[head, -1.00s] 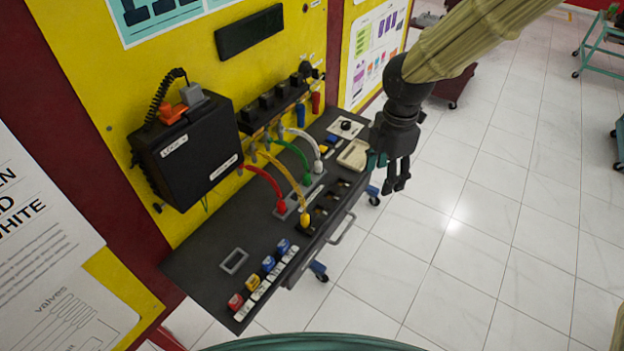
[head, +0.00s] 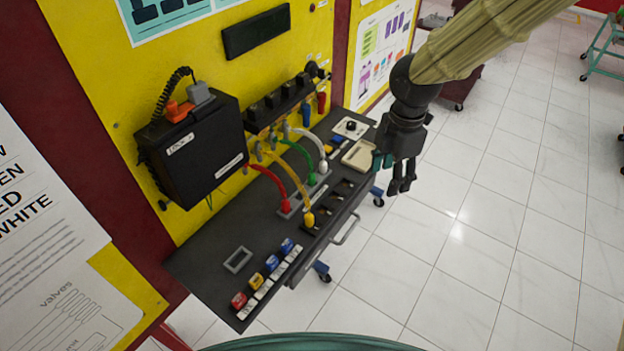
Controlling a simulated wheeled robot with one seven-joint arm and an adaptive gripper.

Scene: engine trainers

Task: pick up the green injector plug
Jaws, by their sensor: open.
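The green injector plug is at the lower end of the green cable (head: 300,152), which arches from the wall panel down to the dark bench (head: 205,262). The plug end (head: 312,179) sits at the grey strip on the bench, between the yellow and white cable ends. My gripper (head: 401,187) hangs to the right of the bench, over the floor, with its fingers pointing down. It is open and empty, well apart from the green plug.
Red (head: 272,180), yellow (head: 295,184) and white (head: 314,141) cables run close beside the green one. A black box (head: 190,148) hangs on the yellow panel. A beige tray (head: 359,155) lies on the bench near my gripper.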

